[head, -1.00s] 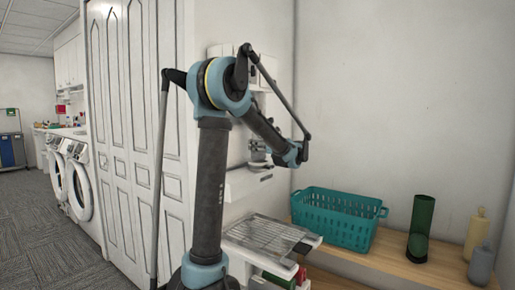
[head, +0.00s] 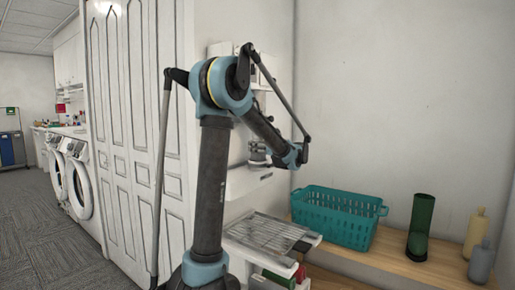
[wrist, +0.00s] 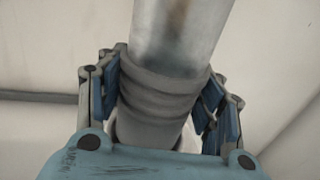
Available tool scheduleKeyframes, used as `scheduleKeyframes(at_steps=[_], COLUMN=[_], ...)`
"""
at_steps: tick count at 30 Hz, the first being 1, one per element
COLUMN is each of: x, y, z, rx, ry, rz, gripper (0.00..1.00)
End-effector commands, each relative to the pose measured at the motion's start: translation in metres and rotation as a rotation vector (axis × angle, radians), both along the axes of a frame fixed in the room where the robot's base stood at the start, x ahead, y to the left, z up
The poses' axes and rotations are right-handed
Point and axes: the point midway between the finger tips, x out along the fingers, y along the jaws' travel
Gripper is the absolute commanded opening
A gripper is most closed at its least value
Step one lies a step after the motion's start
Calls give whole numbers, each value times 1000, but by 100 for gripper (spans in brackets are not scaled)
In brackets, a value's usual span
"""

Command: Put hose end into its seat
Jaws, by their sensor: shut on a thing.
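My gripper (wrist: 163,84) is shut on a grey ribbed cuff, the hose end (wrist: 158,103), with a blue-padded finger on each side. A smooth, shiny grey tube (wrist: 183,35) runs from the cuff up out of the wrist view. I cannot tell whether this tube is part of the hose or the seat. In the head view my gripper (head: 258,156) is small and partly behind my arm, beside a white wall unit (head: 242,184). The seat cannot be made out clearly, and the far end of the cuff is hidden by my gripper body.
A metal grid tray (head: 268,234) sits below the wall unit. A teal basket (head: 338,218), a dark green cylinder (head: 421,222) and two bottles (head: 478,240) stand on a wooden bench (head: 350,250) at right. White folding doors (head: 125,130) stand left of my arm.

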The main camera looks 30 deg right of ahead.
Motion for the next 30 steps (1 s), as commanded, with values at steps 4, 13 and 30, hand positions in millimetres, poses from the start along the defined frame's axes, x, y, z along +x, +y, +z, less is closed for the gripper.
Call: scheduleKeyframes(at_steps=[4, 13, 30], x=[0, 0, 0], y=[0, 0, 0], z=[-3, -9, -20], rx=[0, 0, 0], ry=[0, 0, 0], rz=[0, 0, 0], gripper=[33, 33, 33])
